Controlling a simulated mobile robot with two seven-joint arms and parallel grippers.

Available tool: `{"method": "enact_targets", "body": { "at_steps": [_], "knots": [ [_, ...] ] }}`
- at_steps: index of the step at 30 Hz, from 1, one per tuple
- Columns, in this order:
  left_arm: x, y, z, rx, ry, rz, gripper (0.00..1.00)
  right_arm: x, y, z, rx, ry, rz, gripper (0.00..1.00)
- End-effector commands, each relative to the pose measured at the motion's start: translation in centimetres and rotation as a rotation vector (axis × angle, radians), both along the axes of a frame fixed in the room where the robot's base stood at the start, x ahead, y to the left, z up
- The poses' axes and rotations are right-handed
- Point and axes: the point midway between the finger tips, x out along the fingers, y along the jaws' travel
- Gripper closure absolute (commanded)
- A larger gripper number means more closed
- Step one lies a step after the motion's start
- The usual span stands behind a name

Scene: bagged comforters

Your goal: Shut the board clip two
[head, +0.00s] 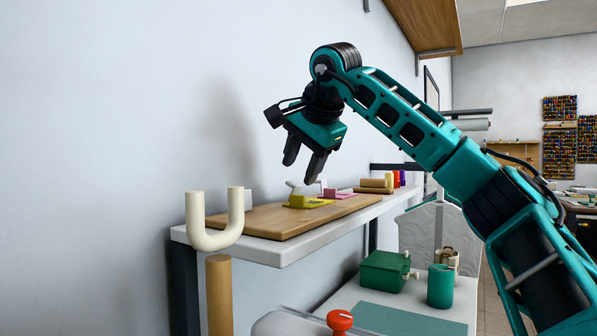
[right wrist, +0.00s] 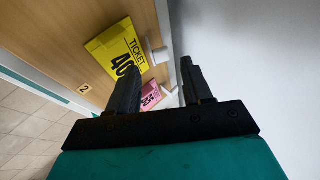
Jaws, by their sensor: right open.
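A wooden board (head: 270,222) lies on the white shelf and carries a yellow ticket (head: 312,202) and a pink ticket (head: 338,194). A pale clip (head: 303,188) stands at the yellow ticket, its lever seemingly raised. In the right wrist view, the yellow ticket (right wrist: 115,48) reads "40", a "2" label (right wrist: 84,88) is beside it, and a white clip part (right wrist: 157,56) is at its edge. The pink ticket (right wrist: 152,96) is partly hidden by a finger. My right gripper (head: 302,170) is open and empty, just above the yellow ticket and its clip. My left gripper is out of view.
A cream U-shaped hook (head: 214,238) stands at the shelf's near end. The wall (head: 120,150) is close behind the shelf (head: 285,252). Below are a green box (head: 384,271) and a green cup (head: 440,287).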

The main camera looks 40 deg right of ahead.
Motion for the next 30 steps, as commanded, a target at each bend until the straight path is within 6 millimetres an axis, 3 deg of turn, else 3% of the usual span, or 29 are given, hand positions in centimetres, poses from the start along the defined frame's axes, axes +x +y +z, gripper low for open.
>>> {"method": "enact_targets", "body": {
  "at_steps": [6,12,19,30],
  "knots": [
    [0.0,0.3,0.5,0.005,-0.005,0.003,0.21,-3.1,1.2,4.1,0.000,-0.005,0.002,0.50],
    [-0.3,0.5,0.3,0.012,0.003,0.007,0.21,-5.3,1.9,6.7,-0.001,-0.004,0.001,0.50],
    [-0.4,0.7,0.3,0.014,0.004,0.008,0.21,-6.3,2.2,7.7,0.001,-0.003,0.000,0.50],
    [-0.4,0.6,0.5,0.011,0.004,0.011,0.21,-5.9,2.9,8.0,0.010,-0.017,0.027,0.51]
  ]
}}
